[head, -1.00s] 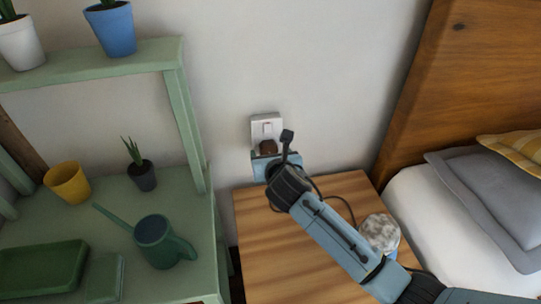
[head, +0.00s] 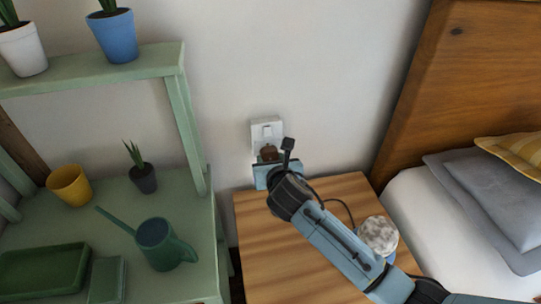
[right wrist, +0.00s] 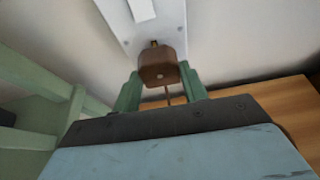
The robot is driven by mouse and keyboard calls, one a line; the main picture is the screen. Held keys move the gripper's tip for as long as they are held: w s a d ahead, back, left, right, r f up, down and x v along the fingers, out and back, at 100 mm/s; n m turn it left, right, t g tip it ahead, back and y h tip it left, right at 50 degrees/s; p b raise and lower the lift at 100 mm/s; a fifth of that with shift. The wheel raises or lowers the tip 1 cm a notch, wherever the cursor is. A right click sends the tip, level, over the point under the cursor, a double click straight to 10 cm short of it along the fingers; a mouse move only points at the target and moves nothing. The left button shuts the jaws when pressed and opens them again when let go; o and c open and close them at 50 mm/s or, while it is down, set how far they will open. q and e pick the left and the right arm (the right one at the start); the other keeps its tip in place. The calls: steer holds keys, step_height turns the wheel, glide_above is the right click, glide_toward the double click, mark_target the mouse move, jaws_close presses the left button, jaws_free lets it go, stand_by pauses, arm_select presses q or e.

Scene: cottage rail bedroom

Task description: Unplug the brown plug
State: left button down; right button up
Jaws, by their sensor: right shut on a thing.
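The brown plug (head: 268,153) is at the lower part of the white wall socket (head: 266,131), above the nightstand. In the right wrist view the brown plug (right wrist: 158,67) sits between the two green fingers of my right gripper (right wrist: 159,82), which is shut on it. A small brass-coloured pin shows between the plug and the white socket plate (right wrist: 150,22), so a gap is visible there. A brown cord hangs below the plug. In the head view my right gripper (head: 268,165) mostly hides its own fingers. My left gripper is not in view.
A wooden nightstand (head: 270,250) lies under my right arm, with a whitish round object (head: 378,234) on it. A green shelf (head: 190,215) with pots and a watering can (head: 160,243) stands left. The bed (head: 440,225) is right.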

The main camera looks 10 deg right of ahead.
steer(key=shift+s+p, duration=1.45)
steer(key=shift+s, duration=0.65)
